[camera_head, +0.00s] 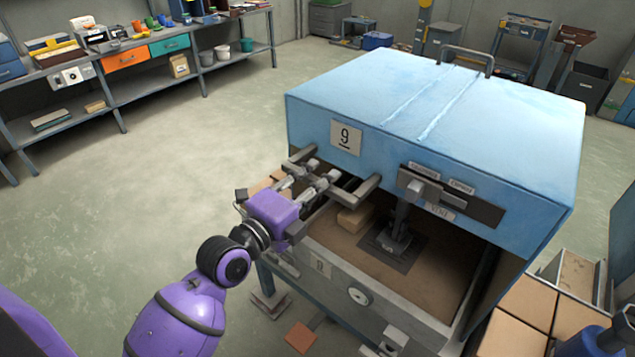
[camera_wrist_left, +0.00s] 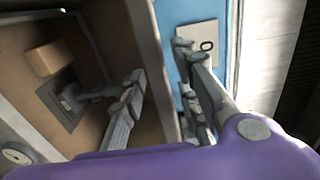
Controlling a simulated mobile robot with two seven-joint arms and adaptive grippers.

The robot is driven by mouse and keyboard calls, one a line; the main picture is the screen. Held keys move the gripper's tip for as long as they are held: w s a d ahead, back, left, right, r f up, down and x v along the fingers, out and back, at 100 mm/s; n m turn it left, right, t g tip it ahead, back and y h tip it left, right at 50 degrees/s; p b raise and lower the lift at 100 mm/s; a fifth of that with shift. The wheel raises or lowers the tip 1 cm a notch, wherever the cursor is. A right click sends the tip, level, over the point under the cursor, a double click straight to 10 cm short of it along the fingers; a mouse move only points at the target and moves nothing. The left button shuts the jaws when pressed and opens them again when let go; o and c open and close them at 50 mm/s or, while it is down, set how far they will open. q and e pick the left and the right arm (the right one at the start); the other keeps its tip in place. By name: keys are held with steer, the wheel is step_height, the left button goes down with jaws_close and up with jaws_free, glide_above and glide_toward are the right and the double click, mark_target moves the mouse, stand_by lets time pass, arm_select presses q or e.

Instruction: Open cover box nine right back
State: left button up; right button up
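The light blue cover (camera_head: 470,95) sits over box nine, with a "9" label (camera_head: 345,137) on its front face. A gap shows the brown interior between the cover and the box's front wall (camera_head: 375,295). A grey handle bar (camera_head: 366,190) projects from the cover's front below the label. My left gripper (camera_head: 318,180) is at this bar. In the left wrist view its fingers (camera_wrist_left: 163,100) are apart, on either side of a grey edge beside the blue face; I cannot tell whether they touch it. My right gripper is not in view.
A latch plate (camera_head: 450,195) with small labels is on the cover's front right. A grey post stands on a dark plate (camera_head: 390,250) inside, near a tan block (camera_head: 355,217). Tan boxes (camera_head: 525,305) are at the lower right. Shelves (camera_head: 140,80) line the left wall; the floor between is clear.

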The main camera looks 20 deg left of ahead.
arm_select(q)
jaws_close()
steer(key=shift+w, duration=0.15)
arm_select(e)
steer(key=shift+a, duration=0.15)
